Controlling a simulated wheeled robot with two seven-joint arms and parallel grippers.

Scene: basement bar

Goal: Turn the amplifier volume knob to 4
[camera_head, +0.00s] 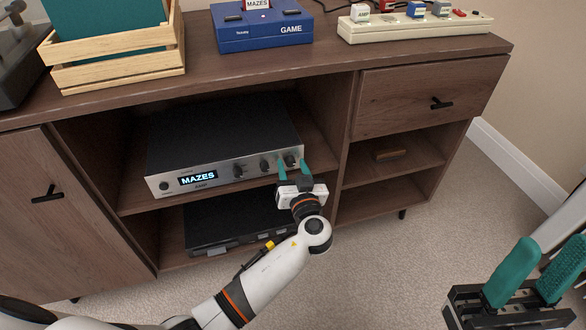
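The silver-fronted amplifier (225,150) sits on the upper open shelf of the cabinet. Its lit display (198,178) reads "MAZES". A dark left knob (238,171), a middle knob (264,164) and a right knob (289,160) line its front. Their labels and settings are too small to read, so I cannot tell which is the volume knob. My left gripper (293,165) is at the amplifier's right end, its teal fingers apart on either side of the right knob. I cannot tell whether they touch it. My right gripper (535,268) is open and empty at lower right.
A black device (235,222) lies on the shelf below. The wooden cabinet (345,85) carries a wooden crate (120,70), a blue game console (262,30) and a cream power strip (415,27) on top. Carpet (390,260) in front is clear.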

